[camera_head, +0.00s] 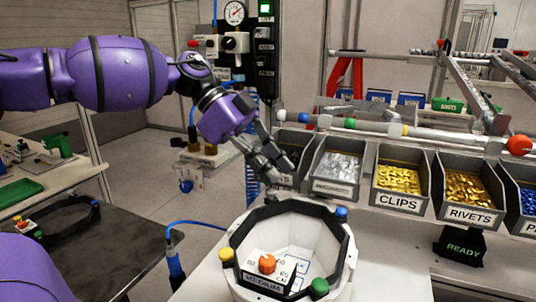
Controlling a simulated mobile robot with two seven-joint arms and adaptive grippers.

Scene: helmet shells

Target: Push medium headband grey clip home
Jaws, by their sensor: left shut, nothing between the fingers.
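A white shell (345,262) labelled MEDIUM stands at the front centre, with a black headband (296,207) around its inside rim. A yellow clip (227,254), a blue clip (341,212) and a green clip (319,287) sit at its left, back right and front right corners. My right gripper is not in view.
Bins of parts stand behind and to the right, including a CLIPS bin (397,202) and a RIVETS bin (471,217). A black READY sign (460,246) stands below them. An orange knob (267,263) shows inside the shell. A dark table (110,255) is at the left.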

